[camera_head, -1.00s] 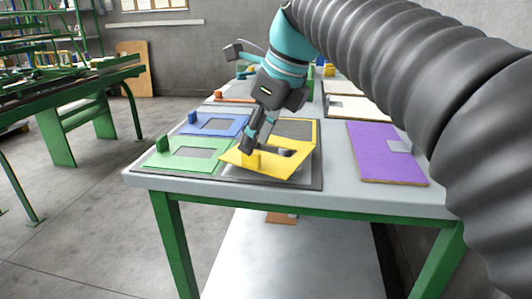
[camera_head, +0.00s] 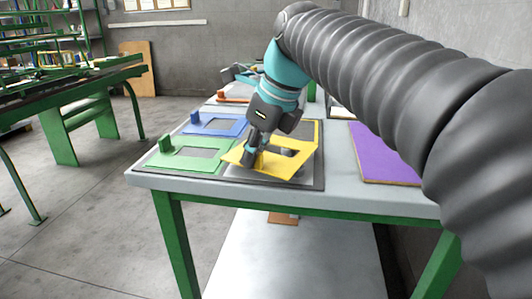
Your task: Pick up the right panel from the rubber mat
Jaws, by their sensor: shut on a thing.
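The right panel is a yellow plate (camera_head: 290,163) with a cut-out, at the right of the dark rubber mat (camera_head: 310,184) in the head view. It sits tilted, apparently with part of it above the mat. My gripper (camera_head: 250,157) is shut on the panel at its left part. The fingers hide the yellow grip block, so the exact contact is hard to see. Below the panel, a light grey surface (camera_head: 245,174) shows on the mat.
A green panel (camera_head: 170,158) and a blue panel (camera_head: 228,122), each with an upright block, lie on the mat to the left. A purple panel (camera_head: 375,160) lies on the table (camera_head: 335,195) at the right, partly hidden by my arm. Other parts stand farther back.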

